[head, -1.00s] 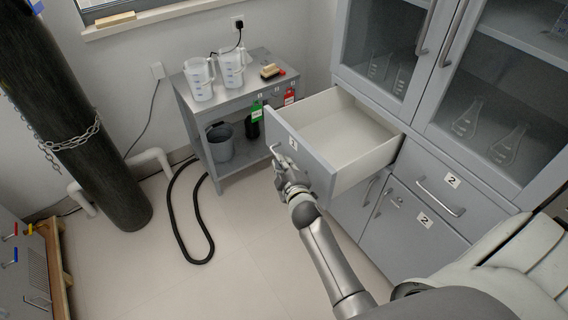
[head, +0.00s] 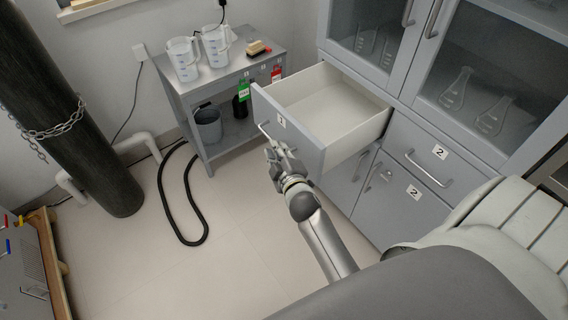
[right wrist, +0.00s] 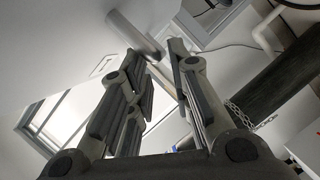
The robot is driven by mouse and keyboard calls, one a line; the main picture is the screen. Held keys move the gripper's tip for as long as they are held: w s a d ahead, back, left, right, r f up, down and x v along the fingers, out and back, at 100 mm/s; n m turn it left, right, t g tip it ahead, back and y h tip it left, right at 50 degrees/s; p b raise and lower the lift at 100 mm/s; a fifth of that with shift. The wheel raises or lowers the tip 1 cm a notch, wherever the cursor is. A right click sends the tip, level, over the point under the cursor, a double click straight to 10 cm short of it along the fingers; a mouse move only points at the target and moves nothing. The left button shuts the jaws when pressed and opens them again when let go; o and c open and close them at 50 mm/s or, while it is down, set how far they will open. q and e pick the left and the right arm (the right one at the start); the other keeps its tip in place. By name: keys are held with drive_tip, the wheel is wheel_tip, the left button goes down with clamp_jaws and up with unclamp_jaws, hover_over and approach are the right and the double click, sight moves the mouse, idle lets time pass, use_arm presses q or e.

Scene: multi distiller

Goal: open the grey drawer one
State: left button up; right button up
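The grey drawer one (head: 304,141), labelled 1, is pulled far out of the cabinet, and its white inside is empty. Its metal handle (head: 264,130) is on the front panel. My right gripper (head: 272,150) is in front of the panel, just below the handle. In the right wrist view, its two fingers (right wrist: 157,52) are spread apart with nothing held between them. A grey bar, seemingly the handle (right wrist: 135,35), shows just beyond the fingertips. My left gripper is not in view.
Closed drawer two (head: 433,160) and lower doors are to the right, below glass doors with flasks. A grey side table (head: 217,77) with plastic jugs stands behind the open drawer. A dark cylinder (head: 70,110) and black hose (head: 190,205) are left. The floor between is clear.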

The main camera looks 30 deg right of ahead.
drive_tip(key=v, duration=0.7)
idle(0.4)
drive_tip(key=s+a+f+m+g+y+p, duration=0.1)
drive_tip(key=s+a+f+g, duration=0.3)
drive_tip(key=f, duration=0.6)
drive_tip(key=s+a+f+m+g+y, duration=0.1)
drive_tip(key=s+f+y, duration=0.1)
drive_tip(key=s+f, duration=0.5)
drive_tip(key=s+a+f+m+g+y+p, duration=0.1)
drive_tip(key=s+a+f+g, duration=0.15)
drive_tip(key=f, duration=0.95)
use_arm(q)
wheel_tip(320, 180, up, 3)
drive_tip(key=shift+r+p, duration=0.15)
drive_tip(key=shift+p, duration=0.45)
use_arm(e)
drive_tip(key=s+d+f+m+g, duration=0.1)
drive_tip(key=s+f+g, duration=0.2)
drive_tip(key=s, duration=1)
drive_tip(key=s+d+f+m+g, duration=0.2)
drive_tip(key=s+f+g, duration=0.1)
drive_tip(key=s+f, duration=0.6)
drive_tip(key=s, duration=0.4)
drive_tip(key=shift+s+f, duration=0.2)
drive_tip(key=shift+s, duration=0.15)
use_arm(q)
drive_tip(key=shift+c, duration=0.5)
use_arm(e)
drive_tip(key=shift+d+g, duration=0.15)
drive_tip(key=shift+g, duration=0.1)
